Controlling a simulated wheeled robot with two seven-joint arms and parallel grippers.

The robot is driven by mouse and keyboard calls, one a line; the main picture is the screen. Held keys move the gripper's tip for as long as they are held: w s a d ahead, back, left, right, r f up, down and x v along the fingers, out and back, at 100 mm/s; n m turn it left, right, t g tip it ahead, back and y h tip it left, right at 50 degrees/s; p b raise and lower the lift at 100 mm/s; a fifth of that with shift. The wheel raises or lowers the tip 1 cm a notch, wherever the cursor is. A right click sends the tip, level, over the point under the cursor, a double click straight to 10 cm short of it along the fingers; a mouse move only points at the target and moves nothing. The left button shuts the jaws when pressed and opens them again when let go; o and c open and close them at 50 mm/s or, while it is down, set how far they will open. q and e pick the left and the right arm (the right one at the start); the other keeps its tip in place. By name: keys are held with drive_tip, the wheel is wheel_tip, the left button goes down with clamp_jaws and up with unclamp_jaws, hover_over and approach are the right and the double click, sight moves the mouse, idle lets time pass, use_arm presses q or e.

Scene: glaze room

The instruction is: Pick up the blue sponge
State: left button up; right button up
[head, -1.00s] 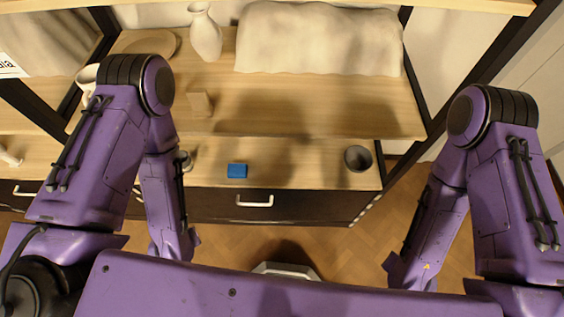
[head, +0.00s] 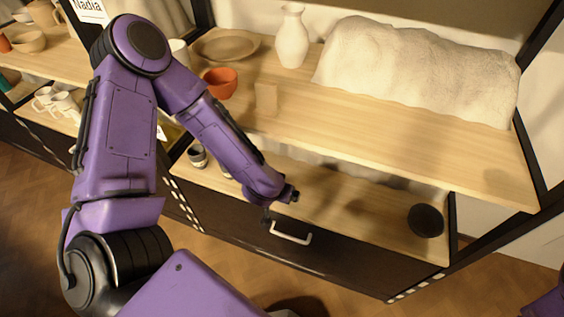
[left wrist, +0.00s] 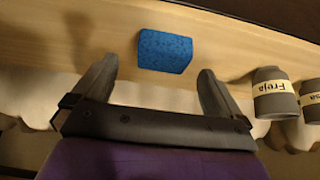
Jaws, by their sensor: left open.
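The blue sponge (left wrist: 165,51) lies on the wooden lower shelf in the left wrist view. It is hidden in the head view, where my left arm and gripper cover that part of the shelf. My left gripper (head: 280,204) is at the front edge of the lower shelf, above the drawer handle. In the left wrist view its two fingers (left wrist: 157,72) are apart and empty, with the sponge in front of and between their tips. I cannot tell whether they touch it. My right gripper is out of view.
A dark bowl (head: 426,220) stands at the lower shelf's right. The upper shelf (head: 400,140) overhangs behind, with an orange cup (head: 220,82) and white vase (head: 292,38).

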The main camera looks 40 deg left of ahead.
use_arm(q)
drive_tip(key=x, duration=0.5)
drive_tip(key=shift+w+a+b, duration=0.15)
drive_tip(key=shift+a+b, duration=0.1)
drive_tip(key=shift+b, duration=0.15)
drive_tip(key=c, duration=1)
drive_tip(key=shift+o, duration=0.2)
drive_tip(key=shift+r, duration=0.2)
drive_tip(key=shift+r, duration=0.35)
drive_tip(key=r, duration=0.1)
drive_tip(key=r+p, duration=0.1)
drive_tip(key=r, duration=0.1)
drive_tip(key=shift+d+r, duration=0.1)
drive_tip(key=shift+d, duration=0.2)
drive_tip(key=s+d+r+p, duration=0.2)
drive_tip(key=d+r, duration=0.7)
drive_tip(key=d, duration=0.4)
drive_tip(key=shift+s, duration=0.35)
